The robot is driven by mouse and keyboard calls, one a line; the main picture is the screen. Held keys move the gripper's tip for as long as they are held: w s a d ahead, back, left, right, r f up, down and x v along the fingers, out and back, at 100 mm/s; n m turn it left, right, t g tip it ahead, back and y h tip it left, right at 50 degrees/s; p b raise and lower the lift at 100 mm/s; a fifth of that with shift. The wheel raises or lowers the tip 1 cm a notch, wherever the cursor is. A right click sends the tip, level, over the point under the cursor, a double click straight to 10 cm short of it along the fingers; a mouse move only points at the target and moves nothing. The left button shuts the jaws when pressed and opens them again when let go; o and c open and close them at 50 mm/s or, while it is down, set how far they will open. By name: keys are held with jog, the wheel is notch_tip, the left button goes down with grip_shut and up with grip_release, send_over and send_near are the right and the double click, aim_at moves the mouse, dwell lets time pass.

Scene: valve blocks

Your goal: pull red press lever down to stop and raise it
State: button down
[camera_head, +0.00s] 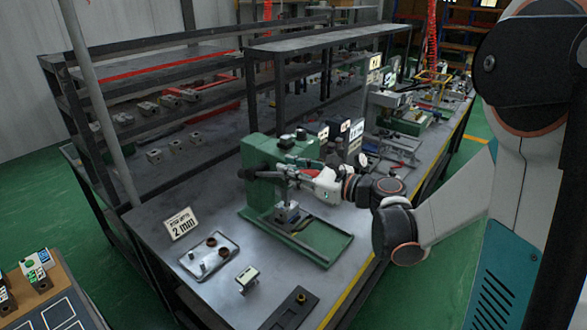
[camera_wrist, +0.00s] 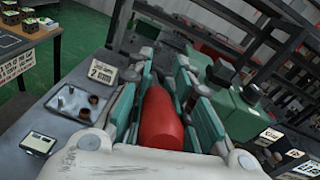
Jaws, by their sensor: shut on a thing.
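The green press (camera_head: 268,165) stands on the workbench, its base plate reaching toward the bench's front edge. In the head view the red lever handle (camera_head: 308,172) shows only as a small patch, mostly hidden by my gripper. My gripper (camera_head: 314,180) is at the press's right side, reaching in from the right. In the wrist view the red lever handle (camera_wrist: 162,118) lies between the two teal-padded fingers of my gripper (camera_wrist: 160,85). The fingers are shut on it. A small grey block (camera_head: 286,212) sits under the press's ram.
A tray (camera_head: 210,256) with small round parts and a "2 mm" sign (camera_head: 180,223) are left of the press. Shelves (camera_head: 150,110) stand behind. A side table (camera_head: 60,290) is at lower left.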

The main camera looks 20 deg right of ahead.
jog(key=w+a+r+g+h+p, duration=0.4)
jog(key=w+a+g+p, duration=0.1)
jog(key=w+p, duration=0.2)
jog(key=w+a+r+g+h+p, duration=0.4)
jog(key=w+a+r+g+p, duration=0.1)
jog(key=p, duration=0.4)
jog(key=shift+w+r+m+g, duration=0.25)
jog(key=shift+w+m+g, duration=0.05)
jog(key=shift+w, duration=0.6)
jog(key=shift+p, duration=0.3)
jog(key=c, duration=1.4)
grip_release()
jog(key=v, duration=1.2)
jog(key=shift+a, duration=0.15)
jog(key=shift+s, duration=0.1)
